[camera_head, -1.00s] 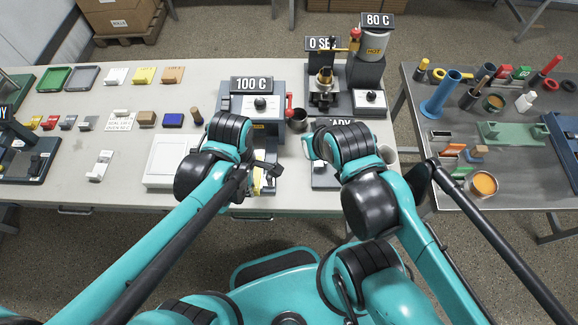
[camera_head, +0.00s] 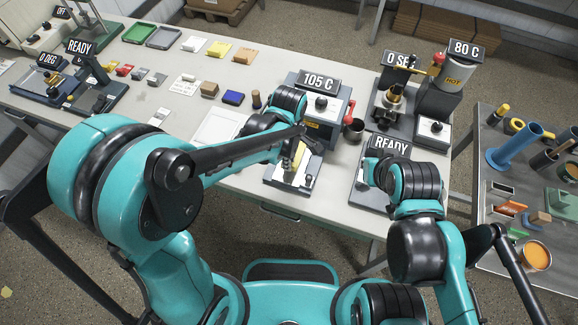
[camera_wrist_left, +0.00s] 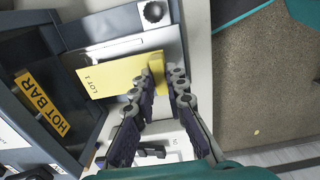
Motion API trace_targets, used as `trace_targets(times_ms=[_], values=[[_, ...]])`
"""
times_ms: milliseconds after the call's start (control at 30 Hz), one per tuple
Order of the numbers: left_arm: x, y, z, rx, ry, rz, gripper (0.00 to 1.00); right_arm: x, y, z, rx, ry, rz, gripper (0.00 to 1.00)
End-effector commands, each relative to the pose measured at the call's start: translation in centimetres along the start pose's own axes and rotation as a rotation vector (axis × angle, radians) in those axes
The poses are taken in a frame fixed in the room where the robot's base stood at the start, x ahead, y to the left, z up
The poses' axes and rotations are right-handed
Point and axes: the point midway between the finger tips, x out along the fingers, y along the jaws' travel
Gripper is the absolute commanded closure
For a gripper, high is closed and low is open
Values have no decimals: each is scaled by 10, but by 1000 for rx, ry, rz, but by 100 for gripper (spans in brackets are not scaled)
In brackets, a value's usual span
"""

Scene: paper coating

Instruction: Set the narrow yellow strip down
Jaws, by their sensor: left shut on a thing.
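In the left wrist view, the narrow yellow strip (camera_wrist_left: 157,67) is between the fingertips of my left gripper (camera_wrist_left: 164,88), which is shut on it. The strip stands at the right end of a yellow card marked LOT 1 (camera_wrist_left: 105,79). I cannot tell if the strip and card touch. The card lies over a pale plate beside the dark hot bar unit (camera_wrist_left: 48,95). In the head view, my left gripper (camera_head: 298,150) is at the front of the press reading 105 C (camera_head: 325,117), with yellow showing there.
A READY station (camera_head: 367,185) stands to the right of the press, under my right arm. The table's front edge is close to the press.

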Motion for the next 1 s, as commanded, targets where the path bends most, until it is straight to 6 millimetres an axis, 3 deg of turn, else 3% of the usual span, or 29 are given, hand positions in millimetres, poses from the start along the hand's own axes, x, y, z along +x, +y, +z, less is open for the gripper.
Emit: trace_targets(times_ms=[200, 567, 600, 667, 1000], values=[[33, 0, 0, 0, 0, 0, 100, 11, 0, 8, 0, 0, 0, 100], [36, 0, 0, 0, 0, 0, 100, 13, 0, 10, 0, 0, 0, 100], [37, 0, 0, 0, 0, 0, 84, 14, 0, 10, 0, 0, 0, 100], [36, 0, 0, 0, 0, 0, 69, 13, 0, 9, 0, 0, 0, 100], [34, 0, 0, 0, 0, 0, 66, 11, 0, 8, 0, 0, 0, 100]])
